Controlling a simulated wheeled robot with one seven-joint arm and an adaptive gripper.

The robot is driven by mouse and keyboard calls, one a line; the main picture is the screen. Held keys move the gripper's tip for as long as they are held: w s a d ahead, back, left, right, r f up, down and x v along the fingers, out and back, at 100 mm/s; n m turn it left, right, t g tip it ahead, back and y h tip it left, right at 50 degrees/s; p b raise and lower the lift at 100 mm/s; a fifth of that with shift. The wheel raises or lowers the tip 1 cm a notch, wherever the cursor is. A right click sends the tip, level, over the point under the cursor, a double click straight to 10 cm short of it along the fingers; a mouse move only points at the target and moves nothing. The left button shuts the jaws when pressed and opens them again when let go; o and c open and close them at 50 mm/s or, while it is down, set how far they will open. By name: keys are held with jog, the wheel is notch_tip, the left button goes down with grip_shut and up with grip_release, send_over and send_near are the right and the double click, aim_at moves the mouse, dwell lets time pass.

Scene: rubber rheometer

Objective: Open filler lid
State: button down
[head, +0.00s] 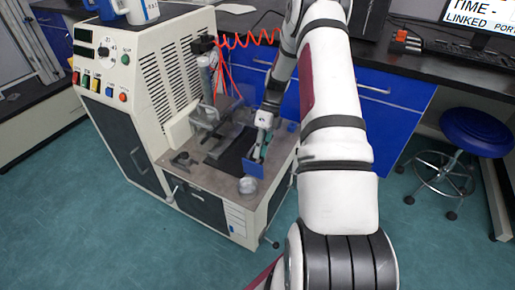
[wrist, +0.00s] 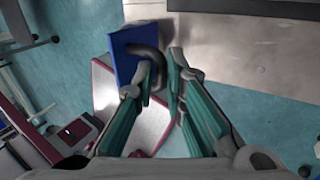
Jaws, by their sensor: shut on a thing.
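The filler lid is most likely the blue plate (wrist: 125,55) with a dark curved handle (wrist: 148,52) in the wrist view. In the head view the blue plate (head: 254,171) stands at the front right of the machine's grey deck. My gripper (wrist: 162,78), with teal finger pads, has its fingertips on either side of the handle and is shut on it. In the head view my gripper (head: 259,150) is just above the blue plate. The handle's end between the fingers is partly hidden.
The beige rheometer (head: 150,70) with its button panel stands at the left. A small metal cup (head: 248,185) sits on the deck beside the blue plate. Red coiled hoses (head: 245,40) hang behind. A blue stool (head: 475,132) stands at the right.

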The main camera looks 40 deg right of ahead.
jog(key=shift+w+d+f+g+y+b, duration=0.2)
jog(key=shift+d+f+y, duration=0.15)
jog(key=shift+y, duration=0.2)
jog(key=shift+w+d+f+g+y+b, duration=0.1)
jog(key=shift+d+f+g+y, duration=0.2)
jog(key=shift+y, duration=0.25)
jog(key=c, duration=1.7)
grip_release()
jog(key=v, duration=1.2)
jog(key=shift+r, duration=0.1)
